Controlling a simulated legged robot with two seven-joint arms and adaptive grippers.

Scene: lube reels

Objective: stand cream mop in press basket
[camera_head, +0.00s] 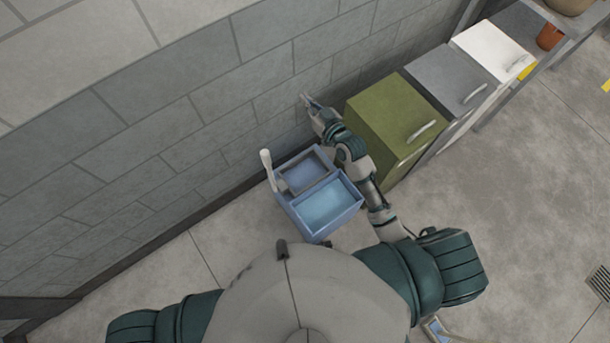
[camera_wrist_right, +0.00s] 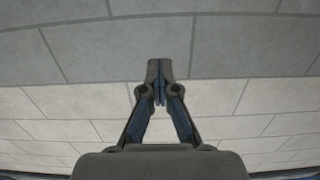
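A blue mop bucket (camera_head: 325,222) stands on the floor by the wall. Its press basket (camera_head: 304,174) is at the far side, with a pale lever handle (camera_head: 266,160) rising at its left. The near part holds light blue water. My right gripper (camera_head: 307,99) is beyond the bucket, close to the wall, with the arm passing along the bucket's right side. In the right wrist view its fingertips (camera_wrist_right: 158,82) meet, with nothing seen between them. I cannot make out a cream mop in either view. My left gripper is out of view.
A green cabinet (camera_head: 385,115) stands close to the right of my arm, then a grey cabinet (camera_head: 445,80) and a white one (camera_head: 490,48). The block wall (camera_head: 190,120) runs behind. The floor (camera_head: 510,190) on the right is mostly clear.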

